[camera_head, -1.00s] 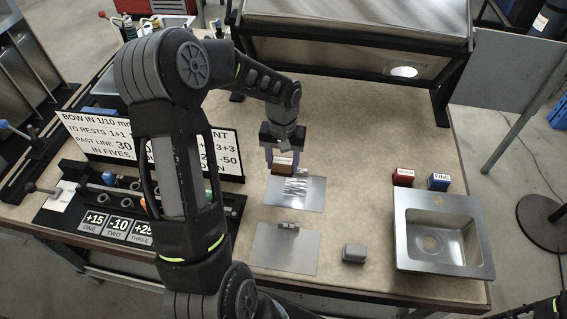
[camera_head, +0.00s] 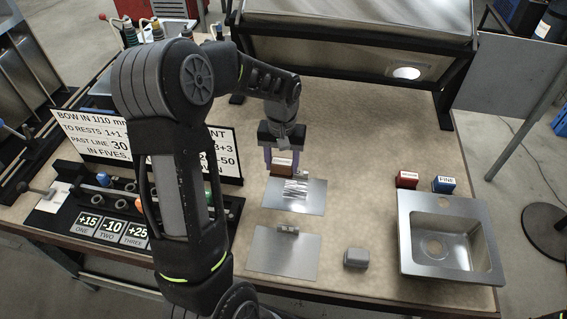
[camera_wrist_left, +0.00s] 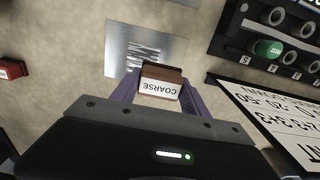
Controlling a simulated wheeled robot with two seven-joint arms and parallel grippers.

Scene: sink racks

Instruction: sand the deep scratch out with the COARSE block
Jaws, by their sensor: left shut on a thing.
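My left gripper (camera_head: 282,161) is shut on the brown COARSE block (camera_head: 281,166). In the left wrist view the COARSE block (camera_wrist_left: 160,88) sits between the purple fingers, its white label facing the camera. The metal plate with the scratch marks (camera_head: 296,190) lies flat on the bench, and the block is at its far edge. The same scratched plate (camera_wrist_left: 143,40) shows beyond the block in the left wrist view. I cannot tell whether the block touches the plate. My right gripper is not in view.
A red block (camera_head: 406,179) and a blue FINE block (camera_head: 444,184) stand behind the steel sink (camera_head: 402,235) at the right. A second plate (camera_head: 283,262) and a small grey block (camera_head: 356,257) lie nearer. A lettered board (camera_head: 100,139) stands left.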

